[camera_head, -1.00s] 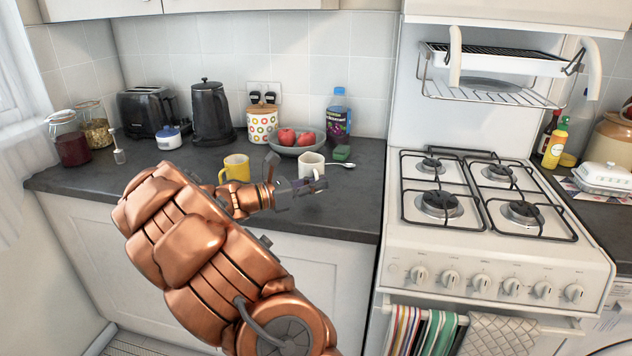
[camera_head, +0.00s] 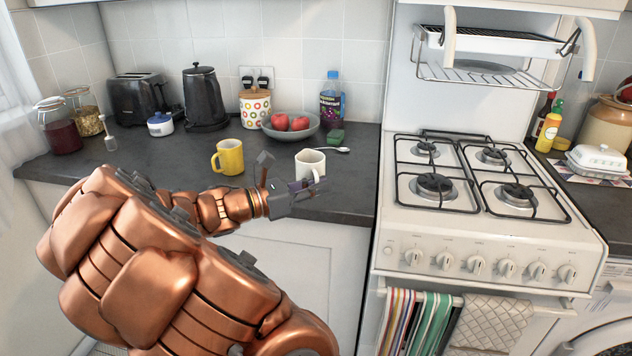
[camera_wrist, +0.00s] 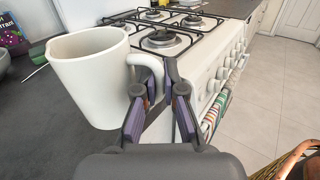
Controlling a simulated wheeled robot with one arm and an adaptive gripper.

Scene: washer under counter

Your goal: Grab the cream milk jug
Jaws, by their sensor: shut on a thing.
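The cream milk jug (camera_head: 311,160) is near the front edge of the dark counter, left of the stove. In the wrist view the jug (camera_wrist: 88,75) is upright at the left, with its handle toward my gripper. My gripper (camera_head: 312,184) is at the jug's handle; in the wrist view its fingers (camera_wrist: 160,95) are closed around the handle. I cannot tell whether the jug's base touches the counter, as the gripper hides part of it in the head view.
A yellow mug (camera_head: 229,157) stands to the left. Behind are a fruit bowl (camera_head: 292,129), a green sponge (camera_head: 336,137), a spoon (camera_head: 332,149) and a bottle (camera_head: 332,98). The gas stove (camera_head: 490,235) is on the right. Bare counter (camera_head: 150,180) lies at the left.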

